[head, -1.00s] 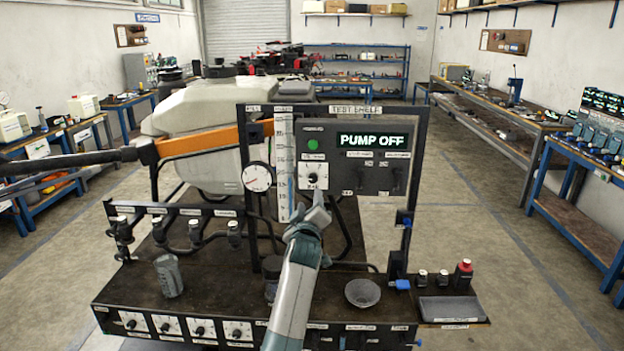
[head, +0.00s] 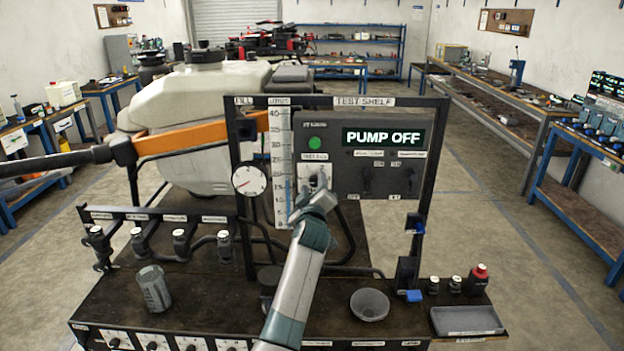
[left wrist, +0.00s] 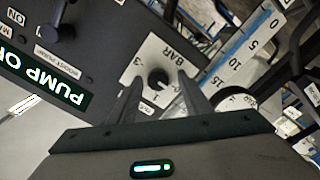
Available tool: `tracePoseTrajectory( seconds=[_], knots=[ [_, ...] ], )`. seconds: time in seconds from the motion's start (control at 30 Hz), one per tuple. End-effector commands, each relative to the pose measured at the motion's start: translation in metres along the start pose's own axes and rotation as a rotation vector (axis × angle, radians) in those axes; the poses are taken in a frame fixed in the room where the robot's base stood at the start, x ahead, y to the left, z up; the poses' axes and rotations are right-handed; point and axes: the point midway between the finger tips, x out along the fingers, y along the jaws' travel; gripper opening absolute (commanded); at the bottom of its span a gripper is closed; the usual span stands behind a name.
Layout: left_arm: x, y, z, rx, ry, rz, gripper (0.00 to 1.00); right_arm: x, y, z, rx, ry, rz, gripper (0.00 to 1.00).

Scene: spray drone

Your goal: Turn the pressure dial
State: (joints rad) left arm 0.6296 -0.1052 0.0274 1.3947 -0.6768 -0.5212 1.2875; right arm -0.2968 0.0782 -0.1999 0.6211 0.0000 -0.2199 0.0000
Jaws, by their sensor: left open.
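The pressure dial (head: 313,182) is a small black knob on a white square plate at the left of the dark control panel (head: 345,150). In the left wrist view the dial (left wrist: 158,80) shows clearly, with "BAR" on its plate. My left gripper (head: 316,188) is raised in front of the plate and partly hides the dial in the head view. In the left wrist view its two fingers (left wrist: 157,92) are apart, one to each side of the knob. I cannot tell if they touch it. My right gripper is not in view.
A round gauge (head: 249,179) and a vertical scale (head: 280,160) stand left of the dial. The panel reads "PUMP OFF" (head: 383,137), with two black switches below. A grey cup (head: 154,289) and a bowl (head: 370,304) stand on the bench below.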

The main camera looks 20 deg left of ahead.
Motion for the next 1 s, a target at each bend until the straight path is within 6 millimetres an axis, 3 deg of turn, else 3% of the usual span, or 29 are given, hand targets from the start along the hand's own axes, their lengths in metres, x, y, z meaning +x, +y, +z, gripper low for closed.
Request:
tracePoseTrajectory(
  seconds=[0.43,0.47,0.63,1.0],
  knots=[
    [-0.0005,0.0009,0.0011,0.0,0.001,-0.001,0.44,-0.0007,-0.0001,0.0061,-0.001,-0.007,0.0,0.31],
    [-0.0005,0.0008,0.0011,0.0,0.001,-0.001,0.42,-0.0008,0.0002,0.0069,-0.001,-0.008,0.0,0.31],
    [-0.0005,0.0009,0.001,0.0,0.001,-0.001,0.03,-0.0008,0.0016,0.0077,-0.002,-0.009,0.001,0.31],
    [-0.0004,0.0009,0.0009,0.029,0.001,-0.001,0.03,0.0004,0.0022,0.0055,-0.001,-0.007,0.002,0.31]
  ],
)
